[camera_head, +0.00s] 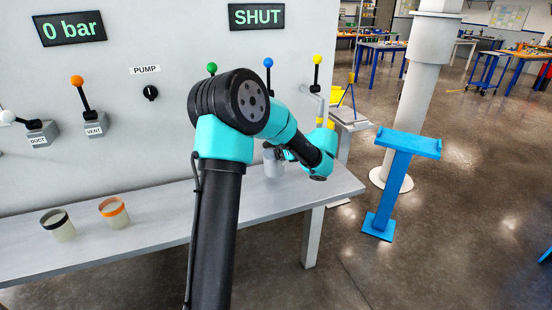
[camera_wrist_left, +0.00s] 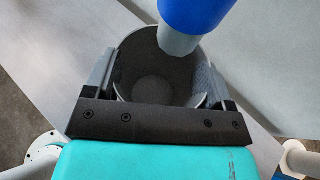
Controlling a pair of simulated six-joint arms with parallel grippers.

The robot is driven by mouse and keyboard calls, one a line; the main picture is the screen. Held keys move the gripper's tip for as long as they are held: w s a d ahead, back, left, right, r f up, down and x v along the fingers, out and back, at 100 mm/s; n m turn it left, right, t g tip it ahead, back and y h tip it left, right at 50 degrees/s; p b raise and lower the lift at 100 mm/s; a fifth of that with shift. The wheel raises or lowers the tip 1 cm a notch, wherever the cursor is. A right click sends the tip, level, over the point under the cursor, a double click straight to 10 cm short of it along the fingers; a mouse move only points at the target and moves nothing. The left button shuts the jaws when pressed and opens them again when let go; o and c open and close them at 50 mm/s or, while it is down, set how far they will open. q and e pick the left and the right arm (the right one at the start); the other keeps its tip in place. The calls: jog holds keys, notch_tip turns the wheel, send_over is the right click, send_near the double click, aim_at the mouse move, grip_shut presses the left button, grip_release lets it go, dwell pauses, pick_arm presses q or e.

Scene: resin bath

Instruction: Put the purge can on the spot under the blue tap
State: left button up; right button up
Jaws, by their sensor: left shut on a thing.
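The purge can is a grey open can (camera_head: 273,167) near the right end of the bench, partly hidden by my left gripper (camera_head: 280,154). In the left wrist view the empty-looking can (camera_wrist_left: 153,88) sits upright between the two fingers, which are shut on it. The blue tap's spout (camera_wrist_left: 190,15) hangs over the far side of the can's mouth. In the head view the blue-knobbed lever (camera_head: 268,63) shows, but my arm hides the tap below. I cannot see the spot under the can, or tell whether the can touches the bench. My right gripper is out of view.
A black-rimmed cup (camera_head: 58,225) and an orange-rimmed cup (camera_head: 114,212) stand on the bench (camera_head: 160,236) at left. Green (camera_head: 211,69) and yellow (camera_head: 317,60) levers flank the blue one. A blue stand (camera_head: 398,185) stands on the floor at right.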

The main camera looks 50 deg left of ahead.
pick_arm(q)
jog(key=shift+a+f, duration=0.1)
jog(key=shift+f, duration=1.7)
jog(key=shift+f, duration=0.15)
jog(key=o, duration=1.3)
jog(key=shift+r, duration=0.2)
jog(key=v, duration=1.2)
